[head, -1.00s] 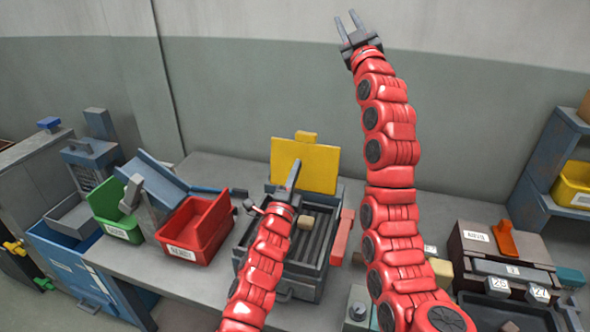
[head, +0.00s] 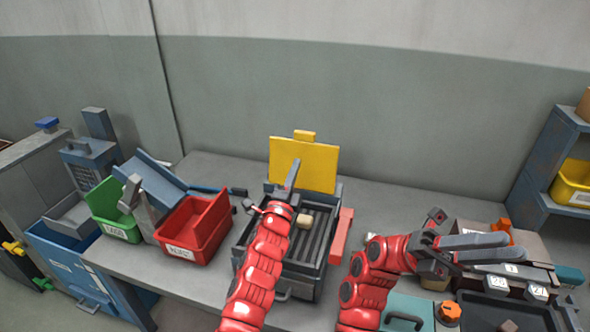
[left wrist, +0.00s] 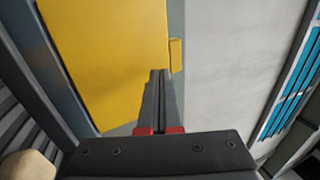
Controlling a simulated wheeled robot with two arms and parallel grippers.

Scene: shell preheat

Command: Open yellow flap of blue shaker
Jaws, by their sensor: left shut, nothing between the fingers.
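The yellow flap (head: 318,165) stands upright at the back of the dark blue-grey shaker box (head: 325,262), with a small tab on its top edge. The box's ribbed inside is uncovered, and a beige block (head: 304,221) is in it. My left gripper (head: 296,164) is shut and empty, in front of the flap. In the left wrist view the flap (left wrist: 105,50) fills the upper left, and my left fingertips (left wrist: 157,74) are near its tabbed edge; I cannot tell whether they touch it. My right gripper (head: 515,247) is open and empty, low over the right side of the bench.
A red bin (head: 195,230) and a green bin (head: 112,212) stand left of the shaker. A red bar (head: 341,235) lies along its right side. A teal box (head: 405,314) with a handle is at front right. Shelves with a yellow bin (head: 572,185) are far right.

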